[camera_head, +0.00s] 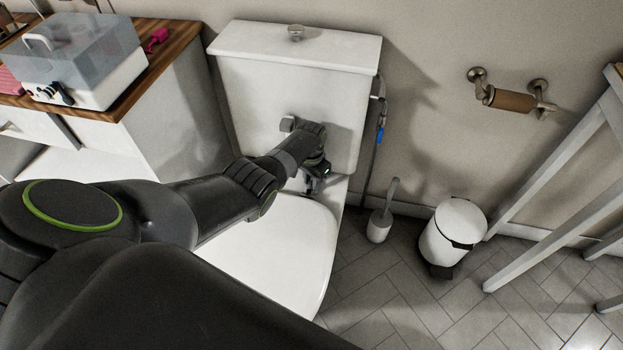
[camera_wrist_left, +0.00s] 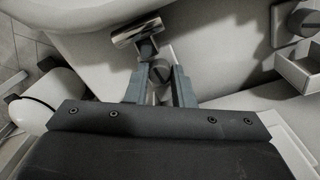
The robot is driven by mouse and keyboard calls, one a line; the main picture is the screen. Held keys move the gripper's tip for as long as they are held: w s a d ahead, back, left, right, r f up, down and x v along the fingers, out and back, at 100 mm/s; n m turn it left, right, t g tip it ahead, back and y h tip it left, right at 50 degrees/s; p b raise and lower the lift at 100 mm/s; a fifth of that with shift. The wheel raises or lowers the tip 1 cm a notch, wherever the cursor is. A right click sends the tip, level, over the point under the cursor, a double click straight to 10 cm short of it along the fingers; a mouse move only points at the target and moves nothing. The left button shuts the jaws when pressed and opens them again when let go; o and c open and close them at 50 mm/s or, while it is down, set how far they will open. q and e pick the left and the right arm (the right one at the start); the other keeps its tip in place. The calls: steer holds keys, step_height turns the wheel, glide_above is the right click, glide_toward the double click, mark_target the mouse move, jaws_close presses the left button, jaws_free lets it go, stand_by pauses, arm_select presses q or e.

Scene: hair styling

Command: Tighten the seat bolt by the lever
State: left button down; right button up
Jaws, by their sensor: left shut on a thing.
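The white toilet seat lid (camera_head: 275,245) is down, with the tank (camera_head: 290,105) behind it. My left gripper (camera_head: 318,180) reaches over the lid to its back edge by the tank. In the left wrist view, its two fingers (camera_wrist_left: 160,82) stand on either side of a round slotted seat bolt (camera_wrist_left: 160,72) and are shut on it. A shiny metal lever (camera_wrist_left: 138,32) lies just beyond the fingertips; its join to the bolt is partly hidden. My right gripper is not in view.
A cabinet (camera_head: 185,130) with a clear-lidded box (camera_head: 80,60) stands at left. A water hose (camera_head: 378,135), a toilet brush (camera_head: 382,215) and a white bin (camera_head: 453,230) are right of the toilet. A paper holder (camera_head: 510,98) is on the wall.

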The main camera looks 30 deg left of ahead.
arm_select(q)
steer(key=shift+m, duration=0.6)
steer(key=shift+w, duration=0.1)
steer(key=c, duration=1.5)
jaws_free()
